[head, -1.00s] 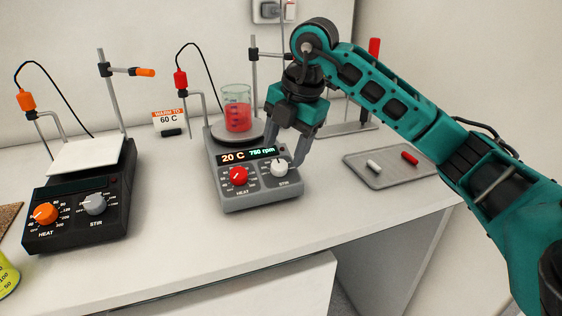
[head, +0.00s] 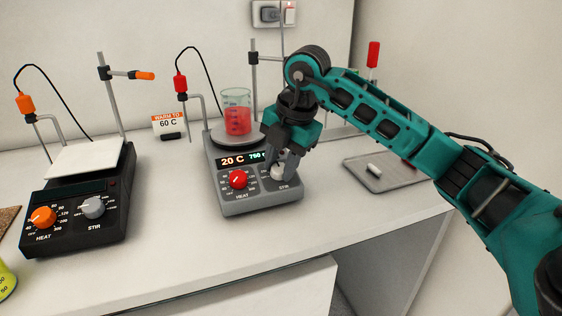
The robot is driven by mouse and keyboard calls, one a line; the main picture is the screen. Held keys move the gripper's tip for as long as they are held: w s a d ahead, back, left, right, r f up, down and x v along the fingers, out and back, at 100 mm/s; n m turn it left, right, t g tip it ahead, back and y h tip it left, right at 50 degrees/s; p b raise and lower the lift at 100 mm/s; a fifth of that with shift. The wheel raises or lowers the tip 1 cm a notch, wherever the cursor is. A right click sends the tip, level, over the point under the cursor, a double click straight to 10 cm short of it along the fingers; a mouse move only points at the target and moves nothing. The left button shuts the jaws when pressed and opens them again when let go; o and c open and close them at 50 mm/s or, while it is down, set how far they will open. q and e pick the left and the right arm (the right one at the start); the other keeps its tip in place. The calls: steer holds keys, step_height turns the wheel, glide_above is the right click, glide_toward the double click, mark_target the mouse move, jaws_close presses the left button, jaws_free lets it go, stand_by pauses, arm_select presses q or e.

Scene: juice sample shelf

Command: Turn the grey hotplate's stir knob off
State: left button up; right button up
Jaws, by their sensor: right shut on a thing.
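The grey hotplate (head: 261,205) stands on the bench with a lit display (head: 237,161) reading 20 C and a partly hidden rpm figure. Its red heat knob (head: 238,179) is on the left of its front panel. Its white stir knob (head: 277,173) is on the right, partly hidden by the fingers. My right gripper (head: 279,169) reaches down over the panel and is shut on the stir knob. A beaker of red liquid (head: 238,120) sits on the hotplate's round plate. My left gripper is not in view.
A black hotplate (head: 73,238) with orange and grey knobs stands at left. A "warm to 60 C" sign (head: 168,124) is behind. A grey tray (head: 376,186) with a white stir bar lies at right, partly behind my arm. Clamp stands are at the back.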

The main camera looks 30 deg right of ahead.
steer(key=c, duration=0.4)
steer(key=shift+o, duration=0.2)
